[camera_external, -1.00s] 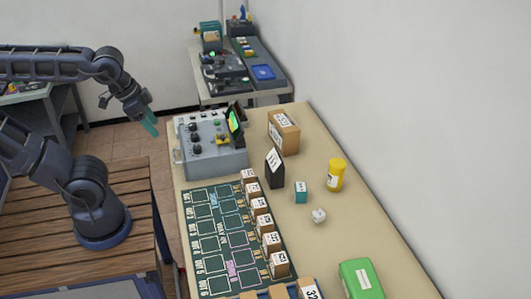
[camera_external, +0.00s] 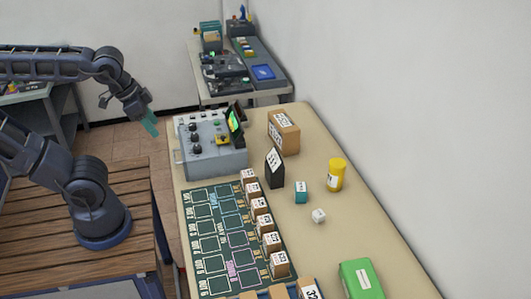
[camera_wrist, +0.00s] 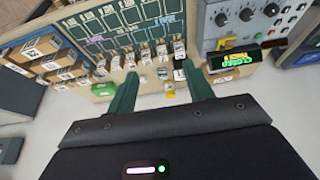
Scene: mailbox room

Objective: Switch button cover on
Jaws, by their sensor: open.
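A grey control box (camera_external: 208,160) stands at the far left end of the long table, with several dark knobs and a lit green display (camera_external: 234,121). A small yellow part (camera_external: 222,139), probably the switch's button cover, sits on its top; whether it is raised or lowered is too small to tell. The box (camera_wrist: 273,22), yellow part (camera_wrist: 232,43) and display (camera_wrist: 235,58) are at the upper right in the wrist view. My gripper (camera_external: 150,122) hangs left of the box, apart from it. In the wrist view its teal fingers (camera_wrist: 158,70) are spread, with nothing held.
A green board (camera_external: 225,240) with a row of small boxes lies in front of the control box. A brown box (camera_external: 284,132), black block (camera_external: 274,168), teal block (camera_external: 301,192), yellow bottle (camera_external: 337,175), white cube (camera_external: 319,215) and green box (camera_external: 360,279) stand to the right.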

